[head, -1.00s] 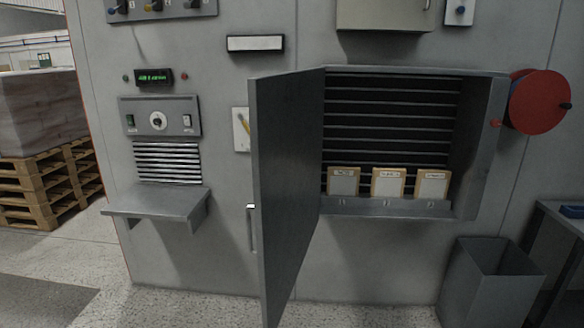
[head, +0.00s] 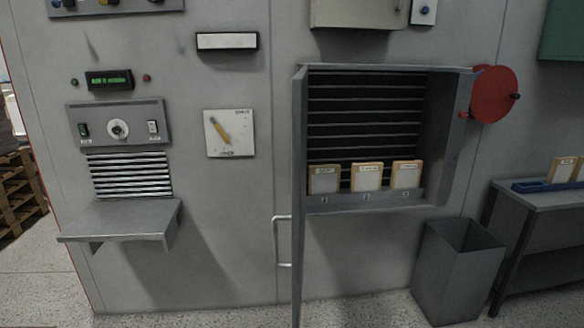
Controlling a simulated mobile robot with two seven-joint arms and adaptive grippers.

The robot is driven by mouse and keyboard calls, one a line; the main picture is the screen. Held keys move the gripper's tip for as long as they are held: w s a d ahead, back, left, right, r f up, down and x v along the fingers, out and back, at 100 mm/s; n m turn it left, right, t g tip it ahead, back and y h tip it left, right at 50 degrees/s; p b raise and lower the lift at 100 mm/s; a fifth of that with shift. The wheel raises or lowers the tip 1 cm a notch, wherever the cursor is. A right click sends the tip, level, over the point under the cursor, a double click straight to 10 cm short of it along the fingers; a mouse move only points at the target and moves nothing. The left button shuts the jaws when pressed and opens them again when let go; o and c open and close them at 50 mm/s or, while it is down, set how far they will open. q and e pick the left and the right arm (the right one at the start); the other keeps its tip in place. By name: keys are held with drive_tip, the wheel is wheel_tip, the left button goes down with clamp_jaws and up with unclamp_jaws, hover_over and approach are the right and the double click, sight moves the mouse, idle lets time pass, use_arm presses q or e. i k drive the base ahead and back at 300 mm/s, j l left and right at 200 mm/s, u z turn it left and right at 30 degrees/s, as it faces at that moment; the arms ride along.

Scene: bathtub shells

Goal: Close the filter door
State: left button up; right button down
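The grey filter door (head: 299,200) stands open in the head view, hinged at the left side of the filter compartment. I see it almost edge-on, pointing out toward me. Its light handle (head: 282,241) sticks out from its left face. The filter compartment (head: 364,125) is a recess in the grey wall with dark slats at its back. Three framed filters (head: 367,177) stand side by side on its lower ledge. Neither of my grippers is in view.
A grey shelf (head: 122,222) juts from the wall at left, below a control panel (head: 117,127). A red disc (head: 494,94) sticks out right of the compartment. A grey bin (head: 456,272) and a table (head: 540,200) stand at right. The floor at front left is clear.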

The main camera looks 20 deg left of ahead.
sight(301, 82)
drive_tip(key=i+j+z, duration=0.1)
drive_tip(key=j, duration=0.7)
drive_tip(key=j+z, duration=0.15)
drive_tip(key=j, duration=0.6)
